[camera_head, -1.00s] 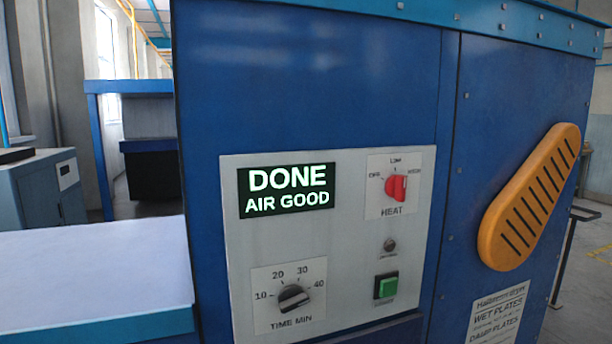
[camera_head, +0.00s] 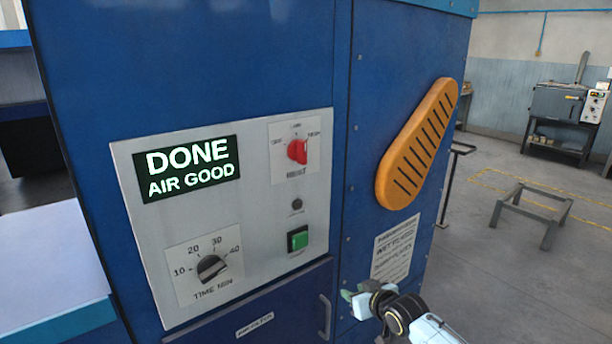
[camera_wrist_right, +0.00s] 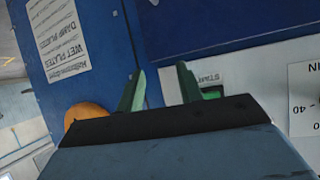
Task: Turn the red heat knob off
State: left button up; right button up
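The red heat knob (camera_head: 298,151) is on the white control panel (camera_head: 150,240) of the blue dryer, under a small scale with a label on each side. It seems turned toward the right-hand label, but its pointer is too small to be sure. My right gripper (camera_head: 346,296) is low in the head view, below and to the right of the knob and apart from it. In the right wrist view its two green fingers (camera_wrist_right: 158,75) stand apart with nothing between them. The knob is not in the wrist view. My left gripper is not in view.
The panel also has a lit display (camera_head: 190,170) reading DONE AIR GOOD, a black timer knob (camera_head: 212,268) and a green button (camera_head: 298,238). An orange slotted guard (camera_head: 417,145) juts out to the right. A drawer-like handle (camera_head: 325,316) is below.

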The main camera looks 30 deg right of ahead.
jog(key=w+r+t+y+p, duration=0.1)
jog(key=w+r+t+p, duration=0.2)
jog(key=r, duration=1.8)
jog(key=n+t+y, duration=0.2)
jog(key=n+t, duration=0.1)
send_near(305, 142)
jog(key=w, duration=0.3)
jog(key=w+p, duration=0.1)
jog(key=w, duration=0.2)
jog(key=w+p, duration=0.1)
jog(key=w, duration=0.2)
jog(key=shift+w+a, duration=0.15)
jog(key=shift+a, duration=0.25)
jog(key=shift+c, duration=0.5)
grip_shut()
